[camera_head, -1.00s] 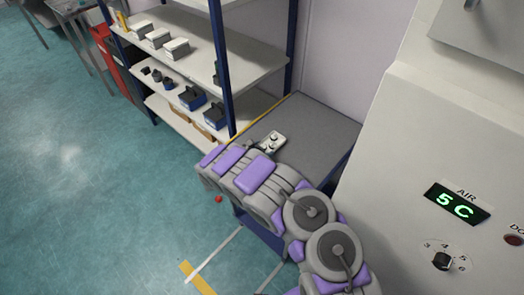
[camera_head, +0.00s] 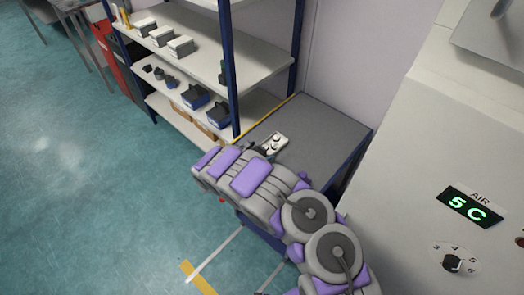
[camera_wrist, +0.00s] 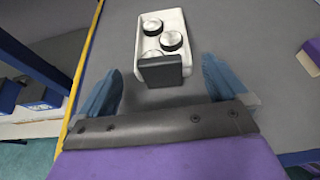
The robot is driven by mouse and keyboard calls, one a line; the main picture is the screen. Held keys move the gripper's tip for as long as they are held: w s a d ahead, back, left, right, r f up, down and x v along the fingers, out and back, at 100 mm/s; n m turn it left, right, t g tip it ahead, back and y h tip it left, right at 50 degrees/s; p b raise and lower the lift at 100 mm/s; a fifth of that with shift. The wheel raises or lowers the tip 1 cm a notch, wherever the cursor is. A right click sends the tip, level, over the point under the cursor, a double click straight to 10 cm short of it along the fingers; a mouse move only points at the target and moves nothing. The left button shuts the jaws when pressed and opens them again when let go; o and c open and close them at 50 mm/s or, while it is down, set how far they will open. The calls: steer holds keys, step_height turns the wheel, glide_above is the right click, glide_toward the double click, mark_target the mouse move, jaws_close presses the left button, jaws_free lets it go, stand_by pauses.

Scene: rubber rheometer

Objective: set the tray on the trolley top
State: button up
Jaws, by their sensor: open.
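The tray (camera_wrist: 147,25) is a small pale block carrying several round dark-rimmed discs, with a dark upright tab at its near end. It rests on the grey trolley top (camera_wrist: 228,60), near the yellow-edged left side. In the head view the tray (camera_head: 277,141) shows just beyond my arm's end, on the trolley top (camera_head: 325,135). My gripper (camera_wrist: 165,80) is open, its two blue fingers on either side of the dark tab, with gaps between them and it. In the head view my arm hides the fingers.
A blue-posted shelf rack (camera_head: 233,75) with boxes and dark bins stands directly left of the trolley. A large pale machine (camera_head: 420,180) with a green "5 C" display stands at right. A wall is behind the trolley. Open teal floor (camera_head: 80,200) lies at left.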

steer(key=v, duration=0.3)
steer(key=p+v, duration=0.1)
steer(key=v, duration=0.5)
steer(key=shift+s+d+r, duration=0.1)
steer(key=shift+d+r, duration=0.2)
steer(key=shift+r, duration=0.05)
steer(key=shift+s+a+p, duration=0.3)
steer(key=shift+s+a, duration=0.1)
steer(key=shift+a, duration=0.15)
steer(key=shift+d+r, duration=0.1)
steer(key=shift+d, duration=0.2)
steer(key=shift+s+a, duration=0.1)
